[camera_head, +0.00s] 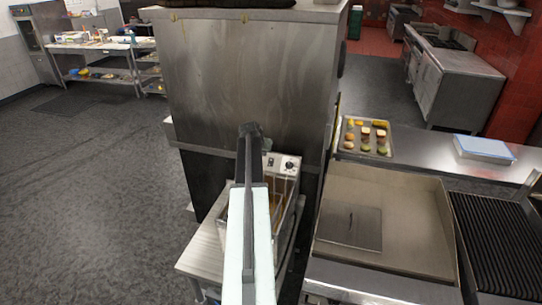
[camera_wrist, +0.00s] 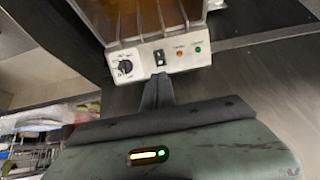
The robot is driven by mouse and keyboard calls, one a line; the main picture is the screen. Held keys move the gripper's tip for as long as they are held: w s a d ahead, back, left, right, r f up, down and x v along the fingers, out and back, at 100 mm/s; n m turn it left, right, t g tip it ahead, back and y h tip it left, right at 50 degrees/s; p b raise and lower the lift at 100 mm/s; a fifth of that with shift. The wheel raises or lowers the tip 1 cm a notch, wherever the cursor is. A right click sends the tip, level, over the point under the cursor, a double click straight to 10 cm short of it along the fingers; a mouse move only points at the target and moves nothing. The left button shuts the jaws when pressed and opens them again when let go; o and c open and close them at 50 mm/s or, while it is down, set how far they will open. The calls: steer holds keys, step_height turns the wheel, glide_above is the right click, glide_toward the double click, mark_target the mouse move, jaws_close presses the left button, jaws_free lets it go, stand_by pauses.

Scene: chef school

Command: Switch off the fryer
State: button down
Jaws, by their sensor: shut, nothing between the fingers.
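The fryer (camera_head: 284,166) stands on a steel table in front of a tall steel cabinet, partly hidden by my arm in the head view. Its white control panel (camera_wrist: 172,62) shows in the wrist view with a black dial (camera_wrist: 125,66), a black rocker switch (camera_wrist: 159,57), an orange-red light (camera_wrist: 179,53) and a green light (camera_wrist: 197,49). I cannot tell whether the lights are lit. My gripper (camera_wrist: 157,80) is shut and empty, its tips just in front of the panel, close to the switch. I cannot tell whether they touch it.
A griddle (camera_head: 385,215) is right of the fryer, with a grill (camera_head: 497,240) beyond. A tray of food (camera_head: 364,138) and a blue-white box (camera_head: 484,149) lie on the counter behind. The tall steel cabinet (camera_head: 245,80) blocks the back. Open floor (camera_head: 85,190) lies left.

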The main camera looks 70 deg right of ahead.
steer(key=shift+s+d, duration=0.15)
steer(key=shift+s, duration=0.05)
steer(key=b, duration=1)
glide_toward(271, 160)
steer(key=x, duration=0.6)
steer(key=shift+f, duration=0.25)
steer(key=shift+f+b, duration=0.15)
steer(key=shift+b, duration=0.15)
steer(key=shift+d, duration=0.1)
